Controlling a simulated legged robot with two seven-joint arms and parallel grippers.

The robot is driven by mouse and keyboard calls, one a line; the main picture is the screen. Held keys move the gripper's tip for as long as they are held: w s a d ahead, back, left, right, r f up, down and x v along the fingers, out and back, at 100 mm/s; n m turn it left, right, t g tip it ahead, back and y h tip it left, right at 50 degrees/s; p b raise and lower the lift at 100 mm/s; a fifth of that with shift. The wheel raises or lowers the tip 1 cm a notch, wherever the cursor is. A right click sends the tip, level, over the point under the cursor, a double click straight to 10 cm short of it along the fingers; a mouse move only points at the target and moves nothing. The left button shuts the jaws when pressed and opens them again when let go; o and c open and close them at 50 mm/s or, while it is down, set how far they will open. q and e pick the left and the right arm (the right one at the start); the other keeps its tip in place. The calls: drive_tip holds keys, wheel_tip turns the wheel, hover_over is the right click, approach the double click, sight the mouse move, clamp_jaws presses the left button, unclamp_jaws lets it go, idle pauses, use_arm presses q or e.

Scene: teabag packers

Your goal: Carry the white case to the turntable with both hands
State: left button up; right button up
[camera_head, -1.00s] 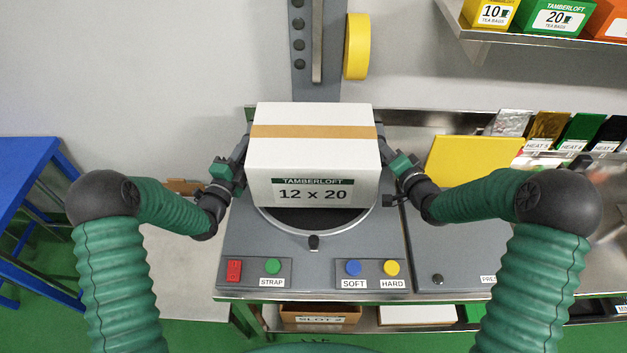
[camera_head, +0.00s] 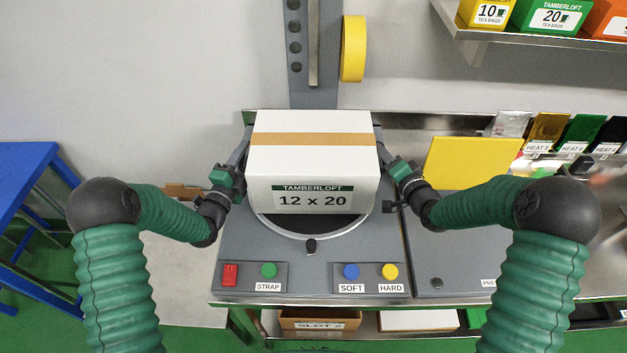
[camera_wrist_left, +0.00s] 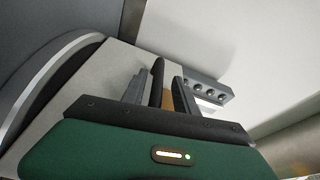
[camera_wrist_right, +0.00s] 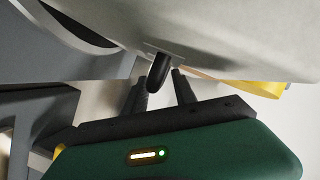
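The white case (camera_head: 312,165), with a tan tape band and a "12 x 20" label, is level over the dark turntable (camera_head: 312,226). I cannot tell whether its underside touches the disc. My left gripper (camera_head: 236,165) is at the case's left side. In the left wrist view its fingers (camera_wrist_left: 160,95) stand on either side of a dark bar by the case. My right gripper (camera_head: 391,165) is at the right side. In the right wrist view its fingers (camera_wrist_right: 160,88) stand around a dark peg on the case (camera_wrist_right: 220,35).
In front of the turntable are a red switch (camera_head: 230,274) and green (camera_head: 268,270), blue (camera_head: 351,271) and yellow (camera_head: 390,271) buttons. A grey column (camera_head: 314,80) with a yellow roll (camera_head: 353,50) stands behind. A yellow panel (camera_head: 472,161) is to the right, a blue table (camera_head: 25,165) far left.

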sight(239, 168)
use_arm(q)
drive_tip(key=v, duration=0.7)
drive_tip(key=shift+s, duration=0.2)
use_arm(e)
drive_tip(key=shift+s+a+f, duration=0.1)
drive_tip(key=shift+a, duration=0.2)
use_arm(q)
drive_tip(key=shift+s, duration=0.15)
use_arm(e)
drive_tip(key=shift+s, duration=0.15)
use_arm(q)
drive_tip(key=shift+f, duration=0.1)
use_arm(e)
drive_tip(key=v, duration=1.1)
drive_tip(key=shift+s+d, duration=0.15)
drive_tip(key=shift+d, duration=0.4)
use_arm(q)
drive_tip(key=shift+a, duration=0.2)
use_arm(e)
drive_tip(key=shift+a+r, duration=0.1)
drive_tip(key=shift+r, duration=0.1)
drive_tip(key=shift+s, duration=0.1)
